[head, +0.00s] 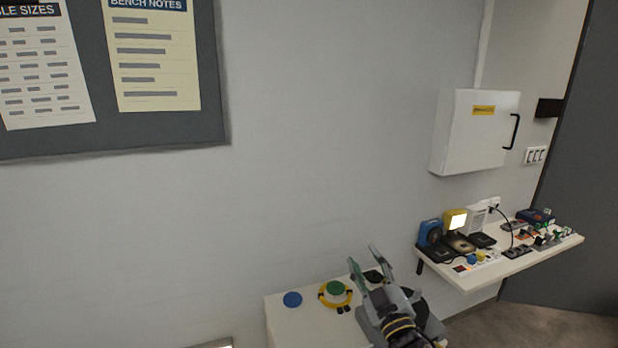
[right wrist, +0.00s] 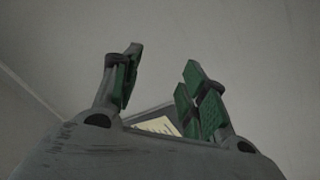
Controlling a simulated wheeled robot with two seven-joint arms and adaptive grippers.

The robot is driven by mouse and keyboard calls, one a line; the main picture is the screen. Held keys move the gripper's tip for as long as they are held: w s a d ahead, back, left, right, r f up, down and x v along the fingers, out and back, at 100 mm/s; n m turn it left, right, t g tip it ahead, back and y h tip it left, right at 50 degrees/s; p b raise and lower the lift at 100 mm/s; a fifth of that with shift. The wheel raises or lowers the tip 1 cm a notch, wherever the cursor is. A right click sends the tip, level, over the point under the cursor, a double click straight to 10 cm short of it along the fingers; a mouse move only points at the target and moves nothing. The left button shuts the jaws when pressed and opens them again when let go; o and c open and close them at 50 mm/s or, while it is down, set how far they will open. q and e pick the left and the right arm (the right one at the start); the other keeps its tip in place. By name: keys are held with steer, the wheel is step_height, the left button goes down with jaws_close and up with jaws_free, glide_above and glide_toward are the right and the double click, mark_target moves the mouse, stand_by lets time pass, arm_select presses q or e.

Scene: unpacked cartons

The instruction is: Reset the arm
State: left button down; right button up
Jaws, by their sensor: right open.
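My right gripper (head: 366,268) is raised in front of a low white table at the bottom centre of the head view, its fingers pointing up. In the right wrist view the same gripper (right wrist: 158,88) has its green-padded fingers spread apart with nothing between them. Beyond the fingers I see plain wall or ceiling and part of a board with a pale sheet (right wrist: 160,125). My left gripper is not in view.
The white table (head: 285,325) holds a blue disc (head: 292,299), a green disc (head: 335,288) and a yellow ring (head: 322,297). A wall shelf (head: 470,280) at right carries several devices and cables. A white wall cabinet (head: 465,135) hangs above it. The wall at centre is bare.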

steer(key=s+d+f+m+g+h, duration=0.3)
steer(key=s+d+f+g, duration=0.1)
steer(key=f, duration=0.5)
steer(key=s+d+f+m+g+h, duration=0.3)
steer(key=d+f+m+g, duration=0.15)
steer(key=f, duration=0.35)
steer(key=s+f+g+y, duration=0.1)
steer(key=s+f+g, duration=0.4)
steer(key=s, duration=0.4)
steer(key=s+f+g+y, duration=0.1)
steer(key=s+f+g, duration=0.2)
steer(key=s+f, duration=0.5)
steer(key=s+f+g, duration=0.1)
steer(key=s+f, duration=0.1)
steer(key=f, duration=1.4)
steer(key=s+f, duration=0.2)
steer(key=f, duration=1.4)
steer(key=s+d+f, duration=0.2)
steer(key=s+f, duration=0.7)
steer(key=s, duration=0.2)
steer(key=s+d+f+g, duration=0.1)
steer(key=s+d+f, duration=0.1)
steer(key=s+f, duration=0.8)
steer(key=shift+s+h, duration=0.3)
steer(key=shift+s, duration=0.15)
